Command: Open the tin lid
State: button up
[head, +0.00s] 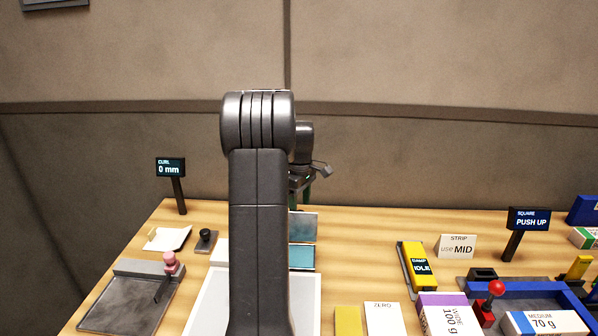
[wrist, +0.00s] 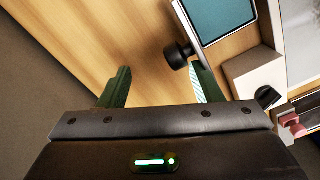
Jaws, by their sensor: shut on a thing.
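The tin is a small teal box (head: 302,257) right of my arm in the head view. Its blue-grey lid (head: 303,227) shows as a panel at its far side, and I cannot tell its exact angle. In the wrist view a teal panel of the tin (wrist: 220,14) lies at the top, with a black knob (wrist: 178,55) at its edge. My gripper (head: 301,198) is at the tin's far side. Its green fingers (wrist: 160,84) stand apart, with the knob ahead between them, nearer the right finger. The contact itself is not clear.
A white tray (head: 204,317) is partly hidden by my arm. A black-handled stamp (head: 206,240) and a pink-knobbed plate (head: 126,303) are at left. Reams, signs and a blue frame (head: 520,289) with a red-knobbed lever fill the right. Bare table lies left of the fingers in the wrist view.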

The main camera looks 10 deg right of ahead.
notch_tip(320, 180, up, 14)
jog(key=shift+s+a+f+t, duration=0.2)
jog(key=shift+s+f+t, duration=0.1)
jog(key=shift+t, duration=0.1)
jog(key=shift+r, duration=0.1)
notch_tip(320, 180, down, 12)
jog(key=shift+w+d+r+p, duration=0.2)
jog(key=shift+w+d+p, duration=0.05)
jog(key=shift+w+p, duration=0.15)
jog(key=shift+r, duration=0.1)
